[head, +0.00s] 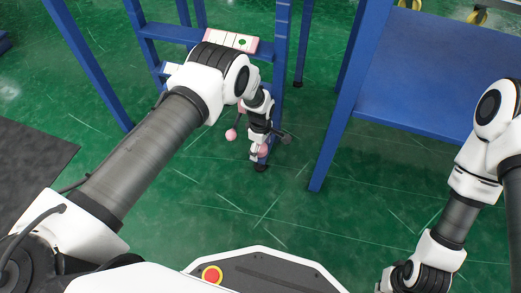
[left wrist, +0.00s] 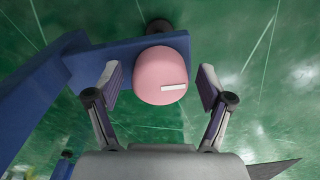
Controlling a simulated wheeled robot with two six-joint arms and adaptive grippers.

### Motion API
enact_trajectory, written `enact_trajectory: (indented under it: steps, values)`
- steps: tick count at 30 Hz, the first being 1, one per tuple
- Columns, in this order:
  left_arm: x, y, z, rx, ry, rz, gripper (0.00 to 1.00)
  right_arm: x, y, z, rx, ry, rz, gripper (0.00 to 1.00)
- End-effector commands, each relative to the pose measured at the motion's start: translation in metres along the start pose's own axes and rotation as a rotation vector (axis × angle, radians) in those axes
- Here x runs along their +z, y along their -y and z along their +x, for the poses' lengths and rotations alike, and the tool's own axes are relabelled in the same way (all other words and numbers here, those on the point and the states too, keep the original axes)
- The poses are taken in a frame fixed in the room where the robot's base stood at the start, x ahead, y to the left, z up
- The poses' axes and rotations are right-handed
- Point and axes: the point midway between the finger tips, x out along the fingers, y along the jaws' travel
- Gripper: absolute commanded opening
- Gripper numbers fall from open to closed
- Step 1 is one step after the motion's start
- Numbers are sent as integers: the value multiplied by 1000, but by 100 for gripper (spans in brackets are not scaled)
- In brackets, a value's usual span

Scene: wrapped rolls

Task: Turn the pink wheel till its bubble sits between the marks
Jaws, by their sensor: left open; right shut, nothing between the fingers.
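A pink wheel (left wrist: 155,68) with a white bar on its face sits between the spread fingers of my left gripper (left wrist: 158,76). Gaps show on both sides, so neither finger touches it. A pink-edged panel (head: 213,37) with white windows lies on the blue frame above. A green bubble (head: 242,42) shows in it; the marks are too small to read. My right arm runs off the bottom edge, its gripper out of sight.
A smaller white panel (head: 171,69) sits on a lower rail. A blue table (head: 430,75) stands to the right. The green floor (head: 240,210) in front is clear.

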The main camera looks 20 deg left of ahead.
Motion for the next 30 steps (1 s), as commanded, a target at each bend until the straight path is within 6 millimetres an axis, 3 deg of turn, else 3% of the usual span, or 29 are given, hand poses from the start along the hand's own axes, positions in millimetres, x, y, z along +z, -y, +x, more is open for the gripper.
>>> enact_trajectory:
  steps: [4,5,9,10,22,30]
  values:
    - [0,0,-1,0,0,0,80,0,0,-1,0,-1,0,0]
    - [0,0,-1,0,0,0,73,0,0,-1,0,-1,0,0]
    - [0,0,-1,0,0,0,24,0,0,-1,0,-1,0,0]
    - [0,0,-1,0,0,0,20,0,0,-1,0,0,0,0]
    - [0,0,-1,0,0,33,20,0,0,-2,0,0,0,0]
    - [0,0,-1,-1,0,169,20,0,0,-4,0,0,0,0]
